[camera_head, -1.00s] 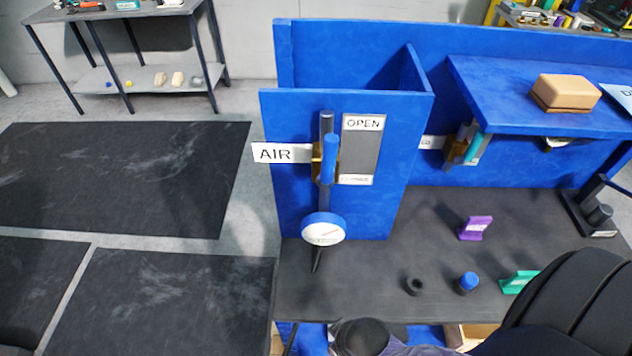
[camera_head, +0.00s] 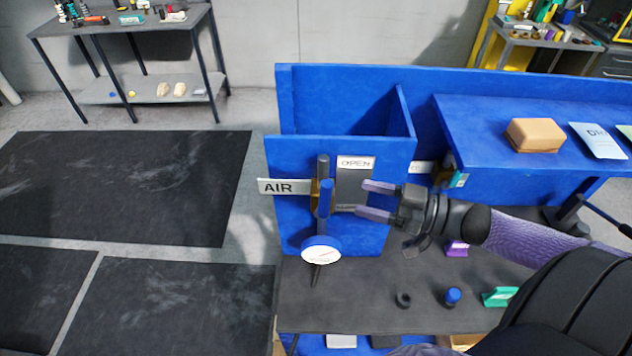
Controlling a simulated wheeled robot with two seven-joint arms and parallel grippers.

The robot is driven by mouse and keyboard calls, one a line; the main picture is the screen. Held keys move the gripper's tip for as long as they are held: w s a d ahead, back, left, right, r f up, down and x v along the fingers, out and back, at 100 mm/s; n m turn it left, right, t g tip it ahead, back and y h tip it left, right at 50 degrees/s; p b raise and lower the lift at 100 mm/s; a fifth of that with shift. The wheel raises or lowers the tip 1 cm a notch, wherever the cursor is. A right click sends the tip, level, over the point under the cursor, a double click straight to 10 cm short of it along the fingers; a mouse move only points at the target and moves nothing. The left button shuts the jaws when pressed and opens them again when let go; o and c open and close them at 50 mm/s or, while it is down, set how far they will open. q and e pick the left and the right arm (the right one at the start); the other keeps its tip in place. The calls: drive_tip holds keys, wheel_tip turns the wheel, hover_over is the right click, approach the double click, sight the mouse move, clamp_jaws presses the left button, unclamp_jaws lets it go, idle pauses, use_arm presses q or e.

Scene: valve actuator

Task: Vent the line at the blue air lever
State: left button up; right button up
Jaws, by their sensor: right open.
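The blue air lever (camera_head: 326,198) stands upright along a dark vertical pipe (camera_head: 323,168) on the blue panel. A white AIR label (camera_head: 284,187) is to its left, and a grey plate with an OPEN label (camera_head: 356,163) is to its right. A round white gauge (camera_head: 321,254) with a blue rim sits below the lever. My right gripper (camera_head: 362,198) is open and empty, its two fingers pointing left at the lever, in front of the grey plate. A small gap shows between fingertips and lever. My left gripper is not in view.
A dark bench top (camera_head: 350,300) holds a black ring (camera_head: 403,300), a blue-capped part (camera_head: 452,297), a green block (camera_head: 499,297) and a partly hidden purple block (camera_head: 456,249). A blue shelf (camera_head: 480,130) at right carries a tan box (camera_head: 535,135). The floor at left is clear.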

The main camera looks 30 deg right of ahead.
sight(324, 203)
drive_tip(key=x, duration=0.9)
drive_tip(key=shift+a+r+y, duration=0.25)
drive_tip(key=shift+a+y, duration=0.05)
drive_tip(key=shift+a, duration=0.1)
drive_tip(key=shift+w, duration=0.1)
drive_tip(key=shift+c, duration=0.3)
clamp_jaws()
idle(0.4)
